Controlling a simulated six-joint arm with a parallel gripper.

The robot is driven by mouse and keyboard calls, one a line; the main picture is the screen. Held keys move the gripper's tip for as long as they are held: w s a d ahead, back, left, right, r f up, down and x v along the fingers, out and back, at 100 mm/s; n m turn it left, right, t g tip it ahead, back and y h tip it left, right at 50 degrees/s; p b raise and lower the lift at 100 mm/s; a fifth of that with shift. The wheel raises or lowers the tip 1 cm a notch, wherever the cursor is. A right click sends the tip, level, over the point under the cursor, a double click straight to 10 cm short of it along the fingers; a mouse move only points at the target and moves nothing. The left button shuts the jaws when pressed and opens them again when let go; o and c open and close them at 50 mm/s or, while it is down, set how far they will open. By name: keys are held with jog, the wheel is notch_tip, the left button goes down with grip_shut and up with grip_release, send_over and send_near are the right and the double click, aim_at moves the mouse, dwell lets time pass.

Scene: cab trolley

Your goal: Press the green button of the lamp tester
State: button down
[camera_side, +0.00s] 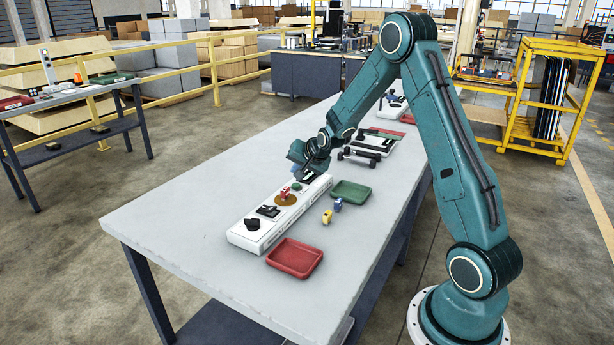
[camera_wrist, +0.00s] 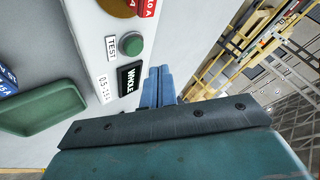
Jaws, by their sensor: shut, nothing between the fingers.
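The lamp tester is a long white box (camera_side: 262,238) on the grey table. Its green button (camera_wrist: 131,44) shows in the wrist view beside a TEST label, just above a dark window (camera_wrist: 129,78) reading WHOLE. In the side view the button (camera_side: 297,187) is small, near the box's far end. My gripper (camera_side: 304,172) is over that far end. In the wrist view its blue fingers (camera_wrist: 158,75) are shut together and empty. They are to the right of and below the button in the picture; the gap to the box is unclear.
A red piece (camera_side: 284,191) stands on a brown disc on the box. A green tray (camera_side: 351,192) and a red tray (camera_side: 294,258) lie along its right side, with a yellow piece (camera_side: 327,217) and a blue piece (camera_side: 338,204) between. The table's left part is clear.

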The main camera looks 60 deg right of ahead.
jog(key=shift+r, duration=1.45)
jog(key=shift+a, duration=0.1)
jog(key=s+a+r+n+g+y, duration=0.1)
jog(key=s+a+r+n, duration=0.3)
jog(key=s+a+r, duration=0.4)
jog(key=s+a+r+n+y, duration=0.1)
jog(key=s+a+r+n, duration=0.3)
jog(key=a, duration=0.5)
jog(key=s+a+r+n+g+y, duration=0.1)
jog(key=s+a+n, duration=0.2)
jog(key=s, duration=0.7)
jog(key=s+a+r+n, duration=0.1)
jog(key=s+a+n, duration=0.1)
jog(key=s+a, duration=0.4)
jog(key=s, duration=0.3)
jog(key=shift+s+a+n+g+y, duration=0.35)
jog(key=shift+a+n+g+y, duration=0.05)
